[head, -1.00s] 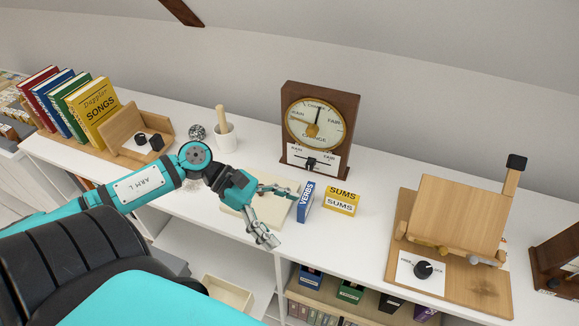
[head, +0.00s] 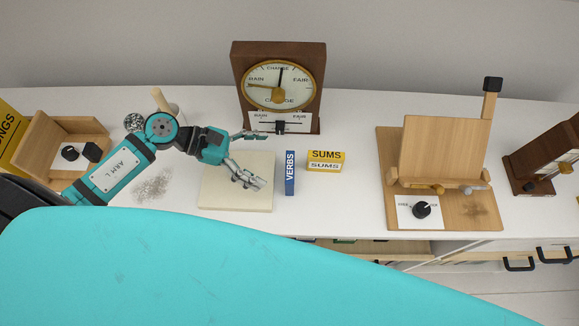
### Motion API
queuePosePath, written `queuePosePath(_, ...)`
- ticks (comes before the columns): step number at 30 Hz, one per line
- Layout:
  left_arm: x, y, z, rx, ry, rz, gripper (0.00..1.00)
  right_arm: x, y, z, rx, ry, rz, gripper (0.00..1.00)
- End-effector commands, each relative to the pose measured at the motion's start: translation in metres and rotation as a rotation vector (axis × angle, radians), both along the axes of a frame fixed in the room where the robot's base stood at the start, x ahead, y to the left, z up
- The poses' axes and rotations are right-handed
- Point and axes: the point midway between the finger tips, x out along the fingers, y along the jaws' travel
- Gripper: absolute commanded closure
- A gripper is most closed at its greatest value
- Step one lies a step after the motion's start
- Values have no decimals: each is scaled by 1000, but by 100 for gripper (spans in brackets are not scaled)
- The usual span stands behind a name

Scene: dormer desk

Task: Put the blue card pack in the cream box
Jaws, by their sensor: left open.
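The blue card pack (head: 290,173), marked VERBS, stands upright on the white desk. My left gripper (head: 259,159) is open and empty, just left of the pack, with its fingers pointing toward it. The gripper is over a flat cream slab (head: 237,198) on the desk; I cannot tell whether this is a lid or a pad. An open cream box is not visible now; my teal body covers the lower front. My right gripper is not in view.
A yellow SUMS pack (head: 326,161) is right of the blue pack. A wooden barometer (head: 277,85) stands behind. A wooden stand with a dial (head: 443,155) is to the right. A cup (head: 174,110) and a wooden book holder (head: 62,147) are left. Desk between SUMS and the stand is clear.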

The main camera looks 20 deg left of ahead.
Motion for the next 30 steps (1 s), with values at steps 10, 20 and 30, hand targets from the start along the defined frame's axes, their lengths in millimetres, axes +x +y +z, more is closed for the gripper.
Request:
queuePosePath(10,9,-30,-14,-1,1,0,0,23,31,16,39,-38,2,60)
queuePosePath(20,20,-67,-32,-2,0,0,0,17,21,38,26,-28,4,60)
queuePosePath(30,21,-70,-37,1,0,0,5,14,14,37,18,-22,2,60)
